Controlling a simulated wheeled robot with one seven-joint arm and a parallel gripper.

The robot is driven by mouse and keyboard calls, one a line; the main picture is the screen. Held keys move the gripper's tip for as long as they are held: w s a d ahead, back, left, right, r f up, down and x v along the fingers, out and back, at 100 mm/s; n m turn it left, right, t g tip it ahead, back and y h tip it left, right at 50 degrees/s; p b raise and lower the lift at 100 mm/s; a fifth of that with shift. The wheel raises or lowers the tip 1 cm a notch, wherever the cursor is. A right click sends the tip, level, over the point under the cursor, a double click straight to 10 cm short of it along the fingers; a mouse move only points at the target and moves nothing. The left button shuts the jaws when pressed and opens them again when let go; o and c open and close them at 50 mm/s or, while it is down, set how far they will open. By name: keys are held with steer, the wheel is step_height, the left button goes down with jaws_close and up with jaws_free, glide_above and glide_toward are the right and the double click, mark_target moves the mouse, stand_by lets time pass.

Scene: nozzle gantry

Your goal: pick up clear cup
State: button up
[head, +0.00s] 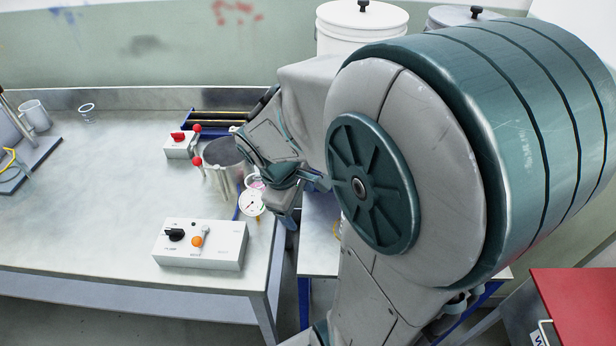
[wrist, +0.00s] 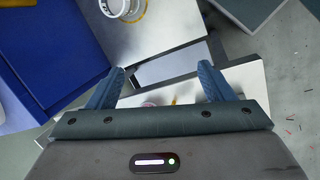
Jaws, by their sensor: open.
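A small clear cup (head: 87,113) stands on the left part of the bench, near its back edge. A larger clear beaker-like vessel (head: 35,116) stands to its left. My gripper (head: 268,182) is at the right end of the bench, far from the small cup, and partly hidden by my own arm. In the wrist view my gripper (wrist: 160,82) has its two fingers spread, with nothing held between them. A round pale vessel or fitting (wrist: 121,7) is cut off at the top of the wrist view; I cannot tell what it is.
A control box (head: 200,244) with knobs sits at the bench's front right. A grey cylinder (head: 222,163), a red-knobbed box (head: 180,146) and a gauge (head: 251,203) crowd the right end by my gripper. The bench's middle is clear.

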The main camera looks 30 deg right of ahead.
steer(key=w+d+f+n+b, duration=0.1)
steer(key=f+n+b, duration=0.1)
steer(key=f, duration=0.3)
steer(key=w+d+f+n+g+b, duration=0.1)
steer(key=f+n, duration=0.2)
steer(key=f, duration=0.3)
steer(key=w+d+f+n+b, duration=0.2)
steer(key=f, duration=0.4)
steer(key=shift+w+f+n+g+h+b, duration=0.1)
steer(key=shift+f+n+g+h+b, duration=0.15)
steer(key=shift+n+g+h+b, duration=0.15)
steer(key=d, duration=0.2)
steer(key=s+d, duration=0.1)
steer(key=d, duration=0.1)
steer(key=d+p, duration=0.1)
steer(key=d, duration=0.2)
steer(key=shift+s, duration=0.35)
steer(key=d, duration=0.2)
steer(key=s+d, duration=0.1)
steer(key=d, duration=0.2)
steer(key=shift+s+p, duration=0.1)
steer(key=shift+p, duration=0.2)
steer(key=shift+f, duration=0.6)
steer(key=c, duration=1.2)
steer(key=shift+r, duration=0.15)
